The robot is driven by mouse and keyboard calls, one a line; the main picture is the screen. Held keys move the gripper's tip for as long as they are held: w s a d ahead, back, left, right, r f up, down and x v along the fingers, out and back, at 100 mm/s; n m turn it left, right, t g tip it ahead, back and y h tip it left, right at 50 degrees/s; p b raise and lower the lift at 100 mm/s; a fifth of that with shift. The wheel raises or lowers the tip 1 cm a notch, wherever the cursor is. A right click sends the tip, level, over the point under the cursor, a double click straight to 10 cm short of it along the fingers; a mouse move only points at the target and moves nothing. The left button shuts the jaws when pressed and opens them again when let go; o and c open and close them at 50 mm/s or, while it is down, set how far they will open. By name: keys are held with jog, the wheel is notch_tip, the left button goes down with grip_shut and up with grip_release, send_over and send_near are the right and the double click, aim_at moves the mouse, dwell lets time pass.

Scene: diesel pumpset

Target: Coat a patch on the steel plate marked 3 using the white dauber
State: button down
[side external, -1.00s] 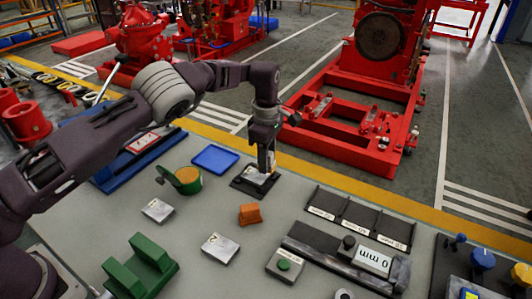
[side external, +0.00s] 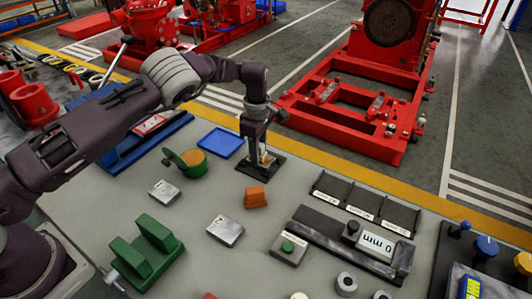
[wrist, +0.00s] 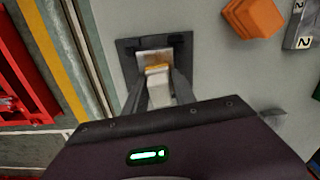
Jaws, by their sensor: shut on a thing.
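My gripper (side external: 263,157) is shut on the white dauber (wrist: 163,92), which points down between the fingers. It is over a steel plate (wrist: 150,57) lying on a black holder (wrist: 126,48); the holder also shows in the side view (side external: 247,166). An orange-yellow band (wrist: 157,68) shows at the dauber's far end, against the plate; I cannot tell if it is the dauber's tip or coating. Contact with the plate is not clear. The number on this plate is not readable. The fingers and dauber hide part of the plate.
An open green tin with orange contents (side external: 192,158) and a blue tray (side external: 221,142) lie left of the holder. An orange block (side external: 256,197), a loose steel plate (side external: 164,192) and the plate marked 2 (side external: 226,230) lie nearer. Black labelled slots (side external: 364,205) stand to the right.

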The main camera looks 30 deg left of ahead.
jog(key=shift+a, duration=0.85)
jog(key=shift+d, duration=3.2)
notch_tip(320, 180, up, 8)
jog(key=shift+r, duration=0.1)
